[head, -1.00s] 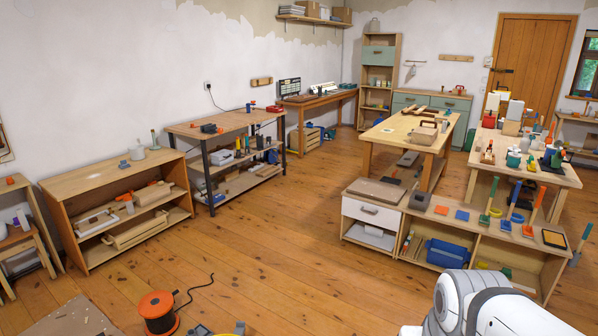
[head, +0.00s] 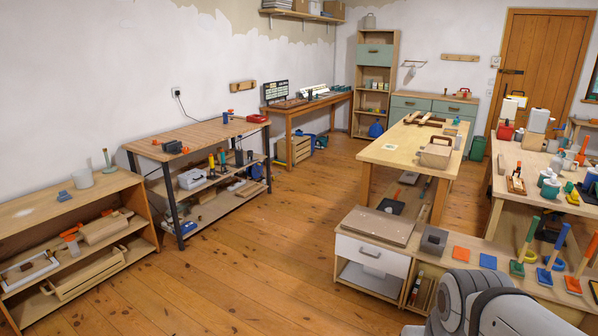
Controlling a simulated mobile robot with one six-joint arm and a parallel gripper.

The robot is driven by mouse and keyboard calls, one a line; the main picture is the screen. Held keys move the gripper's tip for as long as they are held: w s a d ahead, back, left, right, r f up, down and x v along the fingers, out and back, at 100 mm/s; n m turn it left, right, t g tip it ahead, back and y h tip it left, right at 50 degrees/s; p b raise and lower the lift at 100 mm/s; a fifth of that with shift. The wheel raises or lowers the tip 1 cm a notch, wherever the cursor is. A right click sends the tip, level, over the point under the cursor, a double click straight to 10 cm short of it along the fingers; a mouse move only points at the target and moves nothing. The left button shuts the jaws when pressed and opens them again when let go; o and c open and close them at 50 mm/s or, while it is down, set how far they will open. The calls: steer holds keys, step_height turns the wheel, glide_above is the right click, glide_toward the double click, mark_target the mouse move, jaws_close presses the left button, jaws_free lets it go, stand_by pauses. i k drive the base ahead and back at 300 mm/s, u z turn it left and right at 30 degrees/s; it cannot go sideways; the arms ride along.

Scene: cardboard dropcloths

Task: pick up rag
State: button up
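I cannot make out a rag for certain. A small pale thing (head: 411,72) hangs from a wall rail beside the tall shelf at the back; it is too small to tell whether it is cloth. A small blue item (head: 64,196) lies on the top of the low wooden shelf at the left, its kind unclear. Part of my arm shows at the bottom right, but my gripper is outside the view.
The low wooden shelf (head: 18,213) and a black-legged bench (head: 200,138) line the left wall. A workbench (head: 395,150) stands centre right, behind a low cabinet (head: 372,258) with a white drawer. The wooden floor (head: 240,270) between is clear.

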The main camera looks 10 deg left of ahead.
mark_target(64, 196)
steer(key=i, duration=2.2)
steer(key=u, duration=2.5)
steer(key=i, duration=4.4)
steer(key=u, duration=0.5)
